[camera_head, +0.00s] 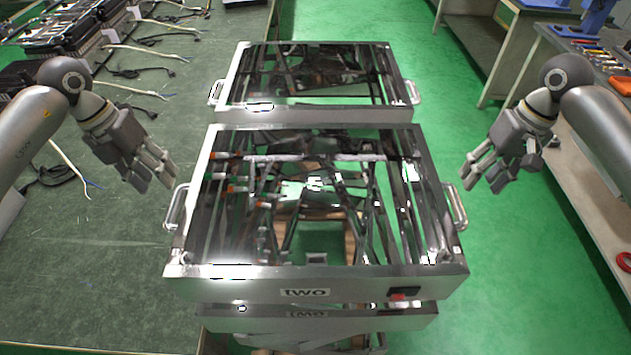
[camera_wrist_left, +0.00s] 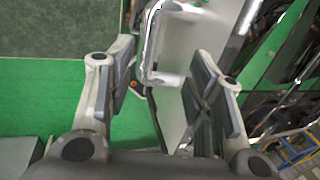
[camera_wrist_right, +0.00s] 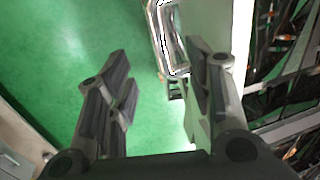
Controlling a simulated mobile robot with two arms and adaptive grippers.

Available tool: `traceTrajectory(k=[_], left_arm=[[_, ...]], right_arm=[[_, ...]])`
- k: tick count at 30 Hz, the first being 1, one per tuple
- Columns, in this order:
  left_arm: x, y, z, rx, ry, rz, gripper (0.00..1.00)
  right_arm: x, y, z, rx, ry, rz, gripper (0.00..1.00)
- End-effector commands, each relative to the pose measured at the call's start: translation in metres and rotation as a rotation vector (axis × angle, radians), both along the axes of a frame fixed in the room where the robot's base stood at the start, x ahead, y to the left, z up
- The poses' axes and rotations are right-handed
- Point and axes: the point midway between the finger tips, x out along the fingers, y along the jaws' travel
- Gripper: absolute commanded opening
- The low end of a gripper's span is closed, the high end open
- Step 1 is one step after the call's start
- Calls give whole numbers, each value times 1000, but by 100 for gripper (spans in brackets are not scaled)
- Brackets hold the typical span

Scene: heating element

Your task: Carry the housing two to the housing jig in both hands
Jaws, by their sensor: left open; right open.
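The housing two (camera_head: 318,286) is a shiny metal frame with a "TWO" label and a small red and black switch on its front face. It sits on top of another housing in the middle of the head view. Its left handle (camera_head: 177,207) and right handle (camera_head: 455,206) stick out from its sides. My left gripper (camera_head: 165,180) is open, just beside the left handle; in the left wrist view the handle (camera_wrist_left: 152,45) lies between the fingers, beyond them. My right gripper (camera_head: 480,185) is open beside the right handle (camera_wrist_right: 170,40), apart from it. I cannot identify the housing jig.
A second housing stack (camera_head: 310,115) stands right behind. A lower housing (camera_head: 370,322) is underneath. A green-topped workbench (camera_head: 100,270) with cables lies at left. A tool bench (camera_head: 600,190) stands at right. Green floor (camera_head: 520,280) is clear between.

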Motion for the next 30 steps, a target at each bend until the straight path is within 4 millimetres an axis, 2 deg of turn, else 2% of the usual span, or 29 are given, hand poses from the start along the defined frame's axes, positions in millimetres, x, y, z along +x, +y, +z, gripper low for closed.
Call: traceTrajectory(k=[4,12,16,20,30], left_arm=[[-4,12,0,66,22,6,48],[-4,12,-1,66,22,6,48],[-4,10,-8,65,23,5,48],[-5,6,-25,65,25,4,48],[-5,-6,-84,63,24,4,48]], right_arm=[[0,0,0,0,1,0,48],[0,0,0,0,1,0,48],[-1,1,-7,0,3,1,48],[-1,5,-25,0,4,0,48],[-2,16,-83,0,3,0,48]])
